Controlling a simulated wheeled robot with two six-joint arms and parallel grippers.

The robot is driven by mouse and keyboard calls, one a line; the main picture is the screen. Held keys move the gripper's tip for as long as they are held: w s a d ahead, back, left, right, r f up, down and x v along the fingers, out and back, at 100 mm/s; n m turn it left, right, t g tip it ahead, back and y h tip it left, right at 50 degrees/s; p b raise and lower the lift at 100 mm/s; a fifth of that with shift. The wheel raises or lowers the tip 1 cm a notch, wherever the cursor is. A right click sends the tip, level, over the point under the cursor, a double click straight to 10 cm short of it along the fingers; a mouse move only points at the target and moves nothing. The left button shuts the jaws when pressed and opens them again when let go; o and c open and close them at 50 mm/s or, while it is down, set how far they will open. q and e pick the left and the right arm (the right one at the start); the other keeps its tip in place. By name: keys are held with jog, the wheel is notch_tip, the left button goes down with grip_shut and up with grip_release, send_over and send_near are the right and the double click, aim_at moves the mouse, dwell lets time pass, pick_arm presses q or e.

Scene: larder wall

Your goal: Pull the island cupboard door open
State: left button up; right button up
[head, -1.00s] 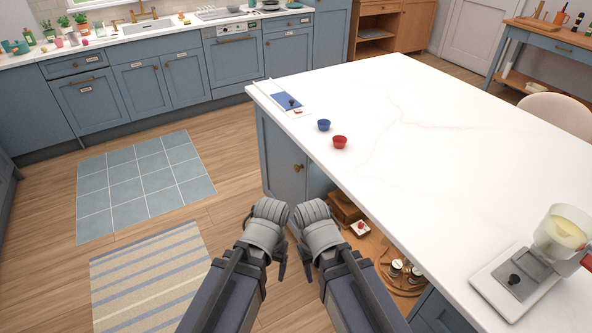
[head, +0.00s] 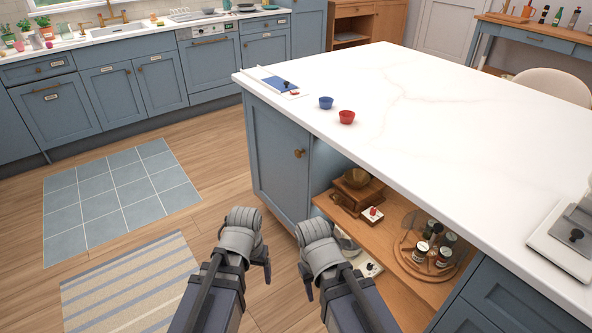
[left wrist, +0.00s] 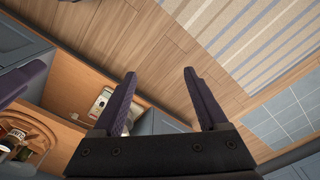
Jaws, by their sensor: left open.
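The island cupboard door (head: 275,165) is a blue panel on the near side of the island, left of an open shelf bay. It looks shut, and its brass knob (head: 299,153) is near its right edge. My left gripper (head: 266,277) hangs low in front of the island, apart from the door and knob. In the left wrist view its two fingers (left wrist: 159,73) are spread with nothing between them. My right gripper (head: 305,284) is beside it, in front of the open bay; its fingers are mostly hidden behind its wrist.
The open bay holds a wooden grinder (head: 357,190) and a round tray of jars (head: 408,252). The wooden floor left of the island is clear, with two flat rugs.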

pick_arm(q)
jog(key=w+f+h+b, duration=0.2)
jog(key=w+f+b, duration=0.3)
jog(key=f+b, duration=0.4)
jog(key=t+h+b, duration=0.5)
jog(key=t+h, duration=0.5)
jog(key=h, duration=0.3)
send_near(296, 154)
jog(key=x, duration=0.2)
jog(key=shift+x, duration=4.15)
pick_arm(e)
notch_tip(296, 154, down, 16)
jog(key=shift+f, duration=0.25)
